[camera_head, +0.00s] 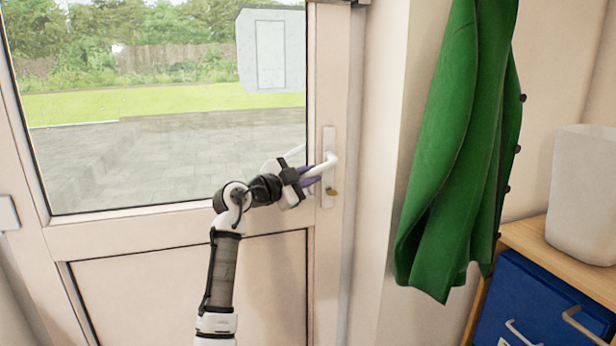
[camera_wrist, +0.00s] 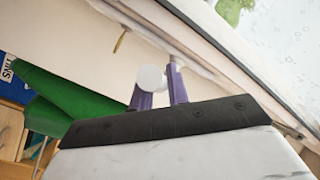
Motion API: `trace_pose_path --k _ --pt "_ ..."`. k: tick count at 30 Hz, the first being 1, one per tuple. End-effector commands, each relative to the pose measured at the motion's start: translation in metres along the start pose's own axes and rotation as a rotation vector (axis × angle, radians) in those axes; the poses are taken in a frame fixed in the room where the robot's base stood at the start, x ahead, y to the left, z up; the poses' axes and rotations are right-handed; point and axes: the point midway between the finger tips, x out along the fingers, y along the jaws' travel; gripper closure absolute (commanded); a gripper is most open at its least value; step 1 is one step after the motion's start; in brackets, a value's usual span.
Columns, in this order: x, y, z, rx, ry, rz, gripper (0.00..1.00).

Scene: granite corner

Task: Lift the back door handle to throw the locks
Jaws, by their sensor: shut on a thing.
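The back door (camera_head: 190,225) is white, with a large glass pane over a lower panel, and appears closed in its frame. Its white lever handle (camera_head: 327,160) sits on a tall white backplate (camera_head: 328,142) at the door's right edge. The lever points left and slopes a little down in the picture. My gripper (camera_head: 312,175) comes from the left with its purple fingers shut on the lever, hiding part of it. In the wrist view the lever's round white end (camera_wrist: 150,78) shows between the two fingers (camera_wrist: 161,88). A brass-coloured key or lock piece (camera_head: 333,191) is below the lever.
A green coat (camera_head: 455,150) hangs on the wall right of the door. Further right, a wooden-topped unit (camera_head: 530,240) holds a pale bin (camera_head: 583,195), with a blue box (camera_head: 535,305) beneath. The space left of the handle, before the glass, is clear apart from my arm.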

Motion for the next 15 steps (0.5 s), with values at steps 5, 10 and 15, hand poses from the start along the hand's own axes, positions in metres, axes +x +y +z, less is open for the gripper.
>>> trace_pose_path --k 5,10,15 --pt "-0.001 -0.002 -0.002 0.01 -0.014 0.014 1.0" --pt "-0.002 -0.009 -0.007 0.041 -0.058 0.056 1.0" --pt "-0.004 -0.018 -0.015 0.094 -0.136 0.132 1.0"
